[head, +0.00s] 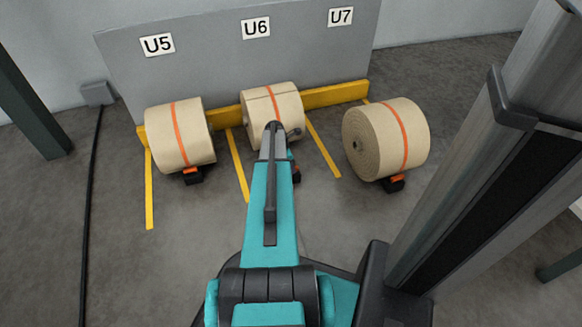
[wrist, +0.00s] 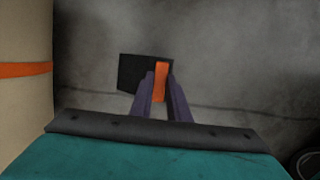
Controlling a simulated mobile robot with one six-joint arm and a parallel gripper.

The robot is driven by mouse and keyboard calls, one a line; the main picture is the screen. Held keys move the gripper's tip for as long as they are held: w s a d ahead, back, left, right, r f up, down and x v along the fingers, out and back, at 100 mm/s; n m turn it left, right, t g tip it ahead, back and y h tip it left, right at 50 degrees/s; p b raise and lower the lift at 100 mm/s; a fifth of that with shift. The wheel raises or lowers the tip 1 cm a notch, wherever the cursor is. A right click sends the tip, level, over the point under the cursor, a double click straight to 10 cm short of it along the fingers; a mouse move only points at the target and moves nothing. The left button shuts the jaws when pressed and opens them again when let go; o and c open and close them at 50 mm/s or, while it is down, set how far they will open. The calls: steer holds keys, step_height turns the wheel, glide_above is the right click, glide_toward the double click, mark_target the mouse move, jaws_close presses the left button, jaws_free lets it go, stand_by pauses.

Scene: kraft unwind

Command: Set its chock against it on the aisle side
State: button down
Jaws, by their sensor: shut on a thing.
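My gripper (wrist: 160,82) is shut on the orange grip of a black chock (wrist: 133,73) in the wrist view. A tan roll with an orange band (wrist: 25,85) stands at the left there, with a floor gap between it and the chock. In the head view the U6 roll (head: 284,108) sits against the yellow rail, partly hidden by my arm. I cannot tell whether the chock rests on the floor.
The U5 roll (head: 180,135) and the U7 roll (head: 387,138) flank it, each with a chock at its front, (head: 192,176) and (head: 393,184). Yellow floor lines (head: 238,165) mark the bays. The yellow rail (head: 225,117) runs along the grey panel (head: 200,75). A black cable (head: 90,190) lies at left.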

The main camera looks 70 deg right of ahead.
steer(key=shift+w+d+p, duration=0.35)
steer(key=shift+w+d, duration=0.05)
steer(key=shift+d, duration=0.1)
stand_by(1.2)
steer(key=c, duration=1.6)
jaws_free()
steer(key=p+v, duration=0.5)
steer(key=v, duration=0.9)
